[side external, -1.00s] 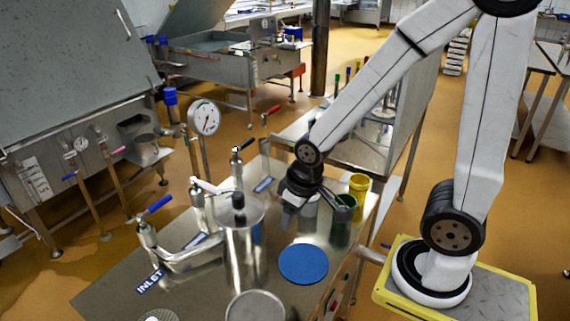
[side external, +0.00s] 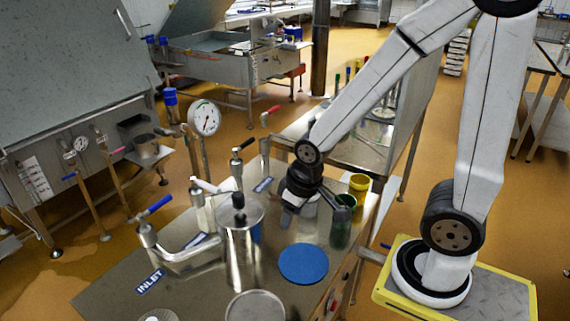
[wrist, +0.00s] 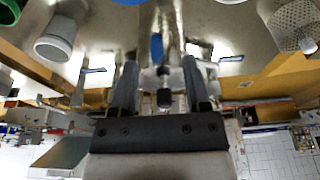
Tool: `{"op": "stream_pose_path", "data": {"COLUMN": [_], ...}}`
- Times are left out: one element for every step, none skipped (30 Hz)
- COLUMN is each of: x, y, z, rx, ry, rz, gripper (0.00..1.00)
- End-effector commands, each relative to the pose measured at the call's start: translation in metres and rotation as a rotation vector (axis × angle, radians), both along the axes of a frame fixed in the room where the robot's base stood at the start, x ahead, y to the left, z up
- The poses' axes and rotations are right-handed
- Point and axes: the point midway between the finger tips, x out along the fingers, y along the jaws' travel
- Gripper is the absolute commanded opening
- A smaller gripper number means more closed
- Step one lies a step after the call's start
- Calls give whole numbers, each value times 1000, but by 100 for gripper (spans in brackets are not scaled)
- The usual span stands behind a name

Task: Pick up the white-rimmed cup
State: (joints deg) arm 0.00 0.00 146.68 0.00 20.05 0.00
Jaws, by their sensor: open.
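The white-rimmed cup (wrist: 55,38) is pale grey and shows at the upper left of the wrist view, clear of both fingers. In the side view the grey cup (side external: 308,226) stands on the steel table, partly hidden by my gripper and beside a green cup. My gripper (side external: 310,206) is above and in front of it there, fingers apart. In the wrist view my gripper (wrist: 158,75) is open with nothing held between its fingers; the cup lies off to the left of them.
A green cup (side external: 341,232) and a yellow cup (side external: 359,186) stand to the right. A blue disc (side external: 303,264) lies in front. A steel cylinder (side external: 240,250) with a black knob and an inlet pipe (side external: 185,254) are to the left. A perforated mould (wrist: 296,25) shows at upper right.

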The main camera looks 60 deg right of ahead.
Motion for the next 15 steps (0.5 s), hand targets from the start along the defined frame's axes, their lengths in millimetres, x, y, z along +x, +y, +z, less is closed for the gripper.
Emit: {"op": "stream_pose_path", "data": {"x": [0, 0, 0, 0, 0, 0, 0, 0, 0, 0, 0, 0, -1, -1, -2], "y": [0, 0, 0, 0, 0, 0, 0, 0, 0, 0, 0, 0, -1, -1, -2], "z": [0, 0, 0, 0, 0, 0, 0, 0, 0, 0, 0, -1, -2, -3, -4], "rx": [0, 0, 0, 0, 0, 0, 0, 0, 0, 0, -2, -4, -6, -11, -19], "ry": [0, 0, 0, 0, 0, 0, 0, 0, 0, 1, 2, 6, 11, 17, 28], "rz": [0, 0, 0, 0, 0, 0, 0, 0, 0, 1, 3, 6, 10, 15, 26], "gripper": [78, 87, 100, 100, 100, 100, 100, 100, 100, 100, 100, 100, 100, 100, 100]}}
